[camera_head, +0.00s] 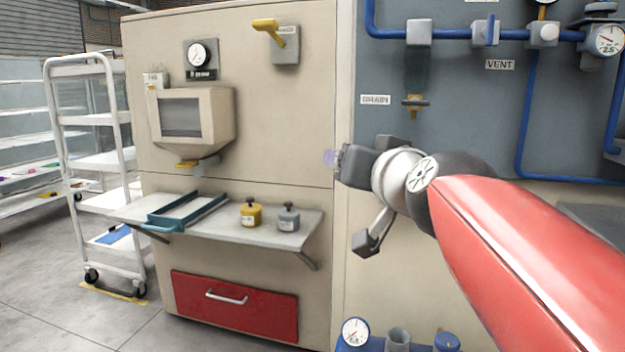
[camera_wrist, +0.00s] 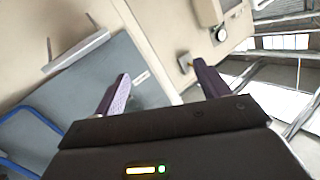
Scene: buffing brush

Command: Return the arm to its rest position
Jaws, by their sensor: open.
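My red arm reaches in from the right in the head view. My gripper (camera_head: 331,158) is raised in front of the boundary between the beige cabinet (camera_head: 260,110) and the grey pipe panel (camera_head: 460,120). In the wrist view my gripper (camera_wrist: 160,85) shows two purple fingers spread wide apart, with nothing between them. That view is steeply tilted. The fingers appear apart from the panel and cabinet. No buffing brush can be made out in either view.
A shelf with a blue-edged tray (camera_head: 187,211), a yellow canister (camera_head: 250,213) and a grey canister (camera_head: 288,219) juts from the cabinet. A red drawer (camera_head: 235,307) is below. A white cart (camera_head: 90,160) stands left. Blue pipes (camera_head: 525,110) cross the panel. Floor at lower left is clear.

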